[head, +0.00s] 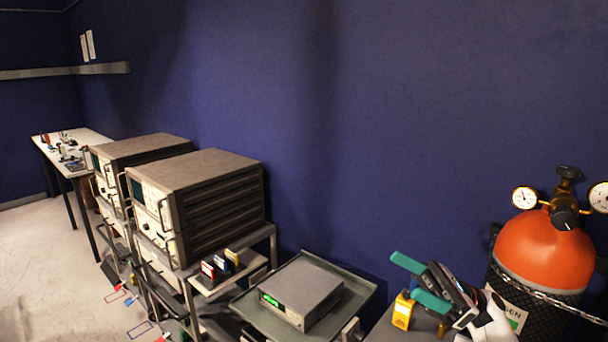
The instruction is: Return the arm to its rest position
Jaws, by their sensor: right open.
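My right gripper (404,276) is at the lower right, with its teal fingers spread apart and pointing left. Nothing shows between the fingers. The white end of my right arm (494,322) comes in from the bottom edge, in front of the orange gas cylinder. A small yellow device (402,312) stands on a dark grey surface just below the fingertips, outside the jaws. I cannot tell whether the lower finger touches it. My left gripper is not in view.
The orange cylinder (545,250) with gauges and a chain is right of the gripper. A grey instrument (300,291) with a green display sits on a tray (358,288). Rack instruments (215,205) and a white table (92,137) stand left. The floor at left has free room.

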